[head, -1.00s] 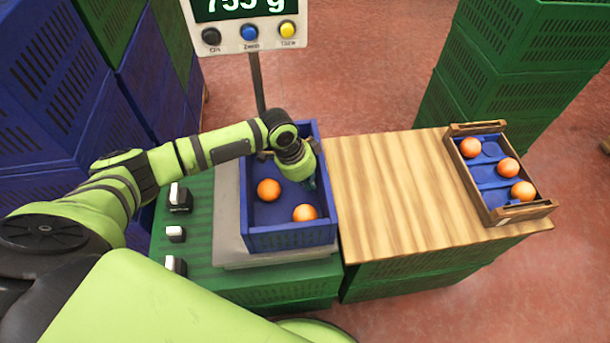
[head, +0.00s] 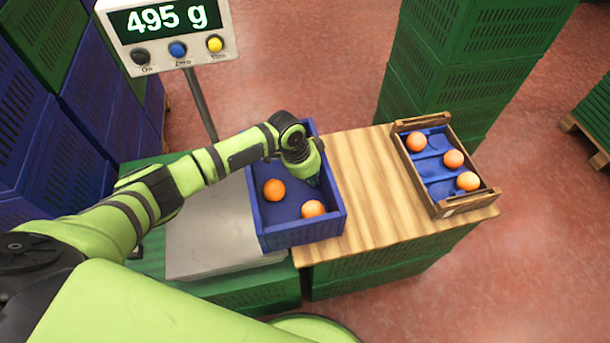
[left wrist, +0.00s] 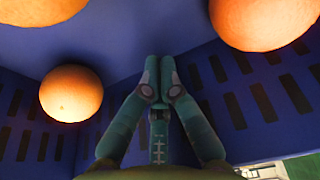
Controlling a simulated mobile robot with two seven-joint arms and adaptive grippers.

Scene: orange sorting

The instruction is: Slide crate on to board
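The blue crate (head: 300,235) sits across the right edge of the grey scale plate (head: 215,235) and the left part of the wooden board (head: 375,205). It holds oranges: two show in the head view, one at the left (head: 274,189) and one near the front (head: 313,208). Three oranges show in the left wrist view. My left gripper (head: 314,182) reaches down inside the crate by its right wall. In the left wrist view its fingertips (left wrist: 160,75) are together with nothing between them, close to the blue wall (left wrist: 240,100). My right gripper is out of view.
A wooden tray (head: 435,200) with blue lining and three oranges stands at the board's right end. Bare board lies between crate and tray. The scale display (head: 168,20) reads 495 g on a post behind. Green crates (head: 460,70) are stacked at the back right.

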